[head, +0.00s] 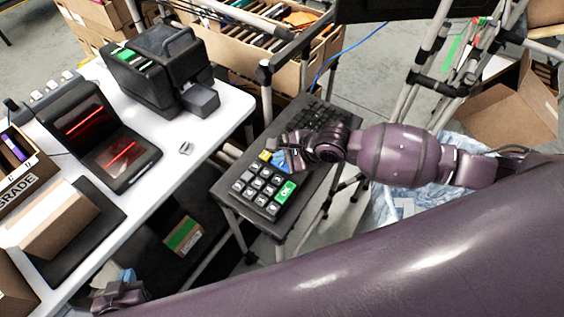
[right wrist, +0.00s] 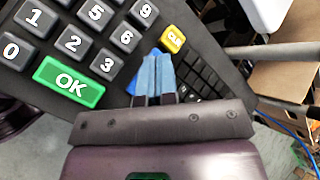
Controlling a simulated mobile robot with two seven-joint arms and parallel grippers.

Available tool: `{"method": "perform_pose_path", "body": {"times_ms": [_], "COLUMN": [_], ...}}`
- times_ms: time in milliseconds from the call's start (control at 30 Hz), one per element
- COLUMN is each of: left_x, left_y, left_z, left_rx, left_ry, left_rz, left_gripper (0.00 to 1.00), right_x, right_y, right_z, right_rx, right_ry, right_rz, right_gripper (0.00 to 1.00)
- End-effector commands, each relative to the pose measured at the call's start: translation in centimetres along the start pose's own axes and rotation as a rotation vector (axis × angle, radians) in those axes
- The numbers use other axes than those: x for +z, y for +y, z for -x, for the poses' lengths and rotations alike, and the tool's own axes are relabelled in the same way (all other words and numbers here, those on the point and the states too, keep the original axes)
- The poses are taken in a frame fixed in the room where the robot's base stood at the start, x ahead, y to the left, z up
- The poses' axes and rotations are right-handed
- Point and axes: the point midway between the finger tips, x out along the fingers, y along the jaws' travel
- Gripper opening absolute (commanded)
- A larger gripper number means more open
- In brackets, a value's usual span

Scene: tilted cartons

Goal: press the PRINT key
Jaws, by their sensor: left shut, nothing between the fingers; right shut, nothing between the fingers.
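The large-key number pad (head: 262,184) sits on a dark stand, with white-on-black digit keys and a green OK key (head: 284,191). A yellow key (right wrist: 172,38) with a small icon is at the pad's corner; it also shows in the head view (head: 265,155). I cannot read the word PRINT on any key. My right gripper (right wrist: 153,55) is shut and empty, its blue fingertips over the pad between the yellow key and the 3 and 6 keys. Whether they touch it I cannot tell. My left gripper (head: 127,275) is shut and empty, low by the white table.
A dark keyboard (head: 318,113) lies behind the pad, partly hidden by my right arm. The white table (head: 205,140) holds a scanner (head: 105,140), a black label printer (head: 160,70) and a carton (head: 60,215). Open cartons and metal frame poles stand behind and at right.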

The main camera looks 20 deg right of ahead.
Motion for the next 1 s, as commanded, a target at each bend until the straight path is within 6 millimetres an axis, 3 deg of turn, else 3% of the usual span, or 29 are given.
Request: {"method": "perform_pose_path", "body": {"times_ms": [1000], "left_x": [-0.89], "left_y": [-0.01], "left_z": [0.04], "left_rx": [0.001], "left_ry": [0.011], "left_rz": [-0.001], "left_gripper": [0.0], "right_x": [-0.29], "right_y": [0.36], "right_z": [-0.43], "right_rx": [0.001], "right_ry": [0.0], "right_rz": [-0.003], "right_gripper": [0.0]}}
